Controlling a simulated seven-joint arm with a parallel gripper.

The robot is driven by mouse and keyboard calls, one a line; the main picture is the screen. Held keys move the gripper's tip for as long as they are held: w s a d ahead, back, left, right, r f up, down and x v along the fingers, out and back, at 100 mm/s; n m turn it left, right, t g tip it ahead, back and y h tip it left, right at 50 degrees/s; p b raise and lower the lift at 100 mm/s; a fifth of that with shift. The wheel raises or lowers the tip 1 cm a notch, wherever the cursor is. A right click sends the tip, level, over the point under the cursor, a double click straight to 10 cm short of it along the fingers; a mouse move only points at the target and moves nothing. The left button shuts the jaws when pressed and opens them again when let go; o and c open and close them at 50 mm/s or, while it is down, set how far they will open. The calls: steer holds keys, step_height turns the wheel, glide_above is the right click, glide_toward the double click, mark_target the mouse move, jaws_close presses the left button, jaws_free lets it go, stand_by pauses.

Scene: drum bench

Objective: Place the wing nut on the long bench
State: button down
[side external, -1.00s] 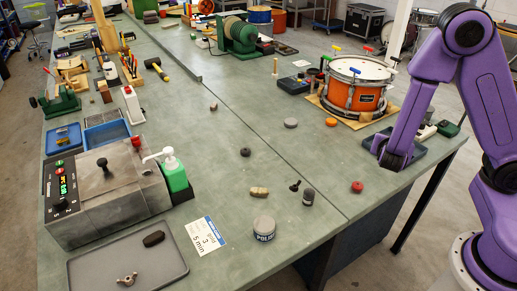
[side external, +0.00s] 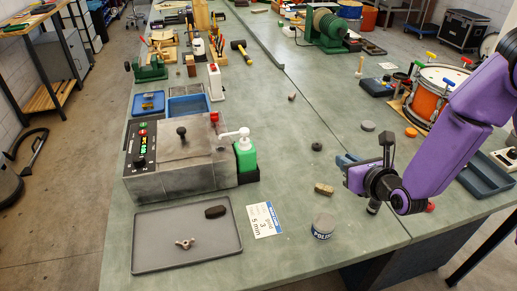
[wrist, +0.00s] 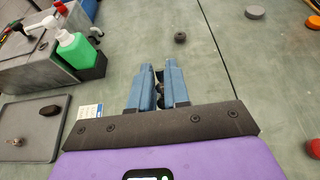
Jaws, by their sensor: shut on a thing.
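A small metallic wing nut (side external: 185,244) lies on the grey tray (side external: 150,262) at the front left of the long bench (side external: 290,262); it also shows in the wrist view (wrist: 18,142). My gripper (side external: 346,161) is over the middle of the bench, well right of the tray. In the wrist view, its two blue fingers (wrist: 158,68) stand slightly apart, shut on a small dark piece, mostly hidden between them. I cannot tell its full shape.
A tan piece (side external: 324,189), a dark cylinder (side external: 373,208) and a polish tin (side external: 323,226) stand close to my gripper. A grey machine (side external: 180,160), green bottle (side external: 246,155) and white card (side external: 265,220) are left of it. Bare bench lies beyond, around a black ring (side external: 317,147).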

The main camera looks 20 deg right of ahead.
steer(key=w+a+f, duration=0.3)
steer(key=w+f, duration=0.1)
steer(key=w, duration=0.3)
glide_above(302, 178)
steer(key=f, duration=0.5)
steer(key=shift+s, duration=0.2)
steer(key=shift+w+f, duration=0.15)
steer(key=shift+f, duration=0.1)
steer(key=shift+w+f, duration=0.1)
steer(key=shift+f, duration=1.5)
steer(key=c, duration=1.1)
jaws_free()
steer(key=shift+f, duration=0.15)
